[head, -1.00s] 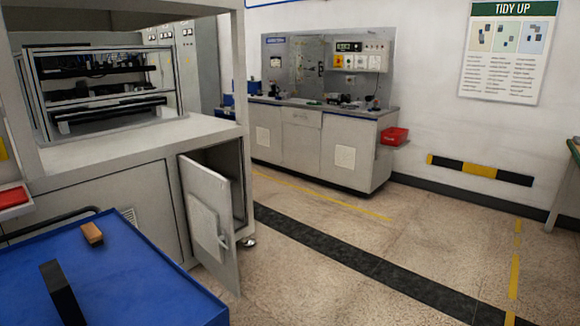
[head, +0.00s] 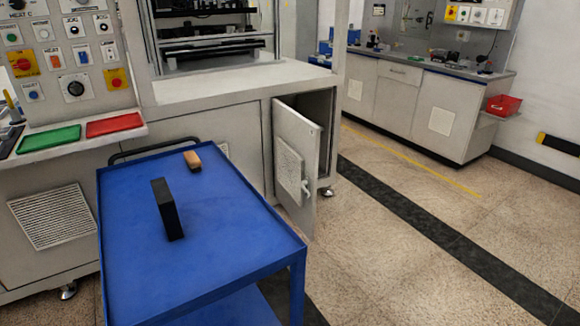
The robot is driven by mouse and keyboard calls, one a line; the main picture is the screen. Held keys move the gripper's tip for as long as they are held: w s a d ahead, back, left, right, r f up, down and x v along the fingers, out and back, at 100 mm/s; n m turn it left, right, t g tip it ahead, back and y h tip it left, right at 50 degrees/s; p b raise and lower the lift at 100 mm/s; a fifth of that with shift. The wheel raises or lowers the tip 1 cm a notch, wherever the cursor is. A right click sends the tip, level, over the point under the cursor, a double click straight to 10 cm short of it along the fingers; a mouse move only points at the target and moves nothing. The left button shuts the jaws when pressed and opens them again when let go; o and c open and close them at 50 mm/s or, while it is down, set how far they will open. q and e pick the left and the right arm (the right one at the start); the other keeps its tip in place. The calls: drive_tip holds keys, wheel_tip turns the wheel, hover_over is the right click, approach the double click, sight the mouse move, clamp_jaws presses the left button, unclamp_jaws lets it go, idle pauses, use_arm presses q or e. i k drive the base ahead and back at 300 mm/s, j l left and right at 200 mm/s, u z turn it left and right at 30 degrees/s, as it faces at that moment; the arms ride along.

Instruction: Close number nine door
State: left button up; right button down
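A grey cabinet door (head: 295,160) stands open, swung outward from the lower right of the machine cabinet (head: 215,110). It has a small handle (head: 305,188) near its free edge and a pale panel on its face. The dark opening (head: 322,125) shows behind it. No number nine can be read on the door. Neither of my grippers is in the head view.
A blue cart (head: 215,225) stands in front of the cabinet, its right corner close to the door. A control panel (head: 70,60) is at left. Floor (head: 400,240) right of the door is clear.

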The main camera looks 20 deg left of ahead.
sight(296, 140)
drive_tip(key=i+l+z, duration=0.5)
drive_tip(key=i, duration=0.2)
drive_tip(key=i+l+z, duration=0.1)
drive_tip(key=i+z, duration=0.15)
drive_tip(key=i+u, duration=0.45)
drive_tip(key=i, duration=0.15)
drive_tip(key=i+l+u, duration=0.1)
drive_tip(key=i+u, duration=0.35)
drive_tip(key=i+j+u, duration=0.25)
drive_tip(key=i, duration=0.25)
drive_tip(key=i+u, duration=0.25)
drive_tip(key=i, duration=0.2)
